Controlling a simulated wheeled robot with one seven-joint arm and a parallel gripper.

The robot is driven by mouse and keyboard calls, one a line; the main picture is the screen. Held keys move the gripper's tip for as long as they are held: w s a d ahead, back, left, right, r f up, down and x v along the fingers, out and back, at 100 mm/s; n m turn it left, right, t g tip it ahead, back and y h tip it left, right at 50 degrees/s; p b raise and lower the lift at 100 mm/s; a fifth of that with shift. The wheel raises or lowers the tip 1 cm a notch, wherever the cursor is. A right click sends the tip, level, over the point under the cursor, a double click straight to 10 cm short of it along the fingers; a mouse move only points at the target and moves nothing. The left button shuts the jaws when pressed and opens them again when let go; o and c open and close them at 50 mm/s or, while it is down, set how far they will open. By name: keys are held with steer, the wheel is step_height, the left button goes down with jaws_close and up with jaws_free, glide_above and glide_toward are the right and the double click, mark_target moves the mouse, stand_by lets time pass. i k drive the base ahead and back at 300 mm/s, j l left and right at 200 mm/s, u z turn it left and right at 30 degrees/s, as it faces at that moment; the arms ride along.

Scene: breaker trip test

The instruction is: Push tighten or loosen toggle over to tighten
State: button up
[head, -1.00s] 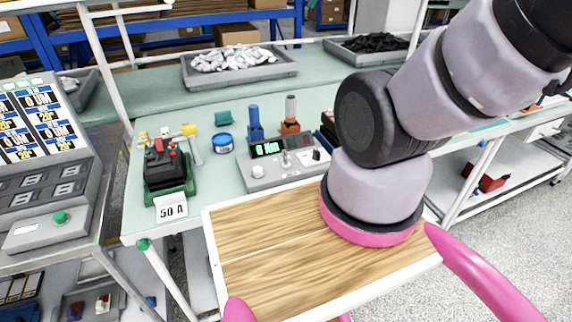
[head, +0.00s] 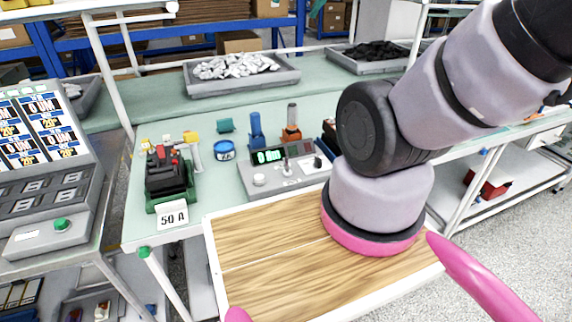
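A grey control box (head: 281,184) stands on the green worktop. It has a lit display (head: 268,156) with green characters, too small to read surely. A small metal toggle (head: 286,168) sticks up from its front panel, near the middle. I cannot tell which way it leans or read its labels. A pale round knob (head: 259,180) is at the left of the box and a black knob (head: 317,162) at the right.
A green-and-black device (head: 168,178) with a "50 A" card (head: 172,215) stands left of the box. A blue tin (head: 224,150), blue and orange tool holders and parts trays (head: 243,84) are behind.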

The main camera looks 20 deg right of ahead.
mark_target(285, 159)
steer(key=k+l+z, duration=0.1)
steer(key=z, duration=0.25)
steer(key=k+l+z, duration=0.1)
steer(key=z, duration=0.25)
steer(key=k+l+z, duration=0.1)
steer(key=z, duration=0.25)
